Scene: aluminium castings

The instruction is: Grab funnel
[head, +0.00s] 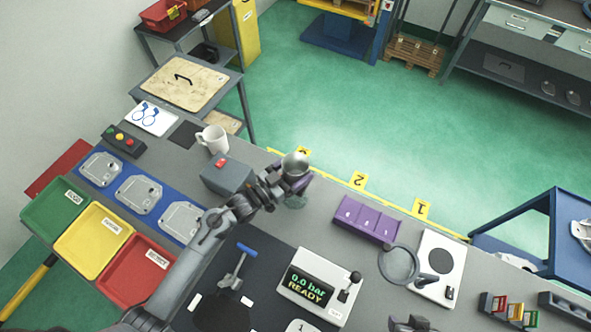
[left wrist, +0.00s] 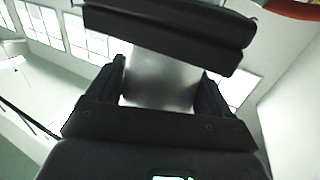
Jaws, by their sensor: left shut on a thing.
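A shiny grey metal piece, which looks like the funnel (head: 296,161), is at the end of my left arm in the head view. My left gripper (head: 288,177) is shut on it and holds it up near the far edge of the bench. In the left wrist view the smooth silvery funnel (left wrist: 160,78) sits between the two dark fingers of the left gripper (left wrist: 160,90). Its lower part is hidden by the gripper. A dark part at the bottom edge of the head view seems to be my right gripper (head: 412,324); its fingers cannot be made out.
A clear greenish vessel (head: 295,200) stands just below the held funnel. A grey box with a red button (head: 226,176) and a white mug (head: 213,139) are to the left. A purple rack (head: 367,219), a ring (head: 399,265) and a display unit (head: 318,287) are to the right and front.

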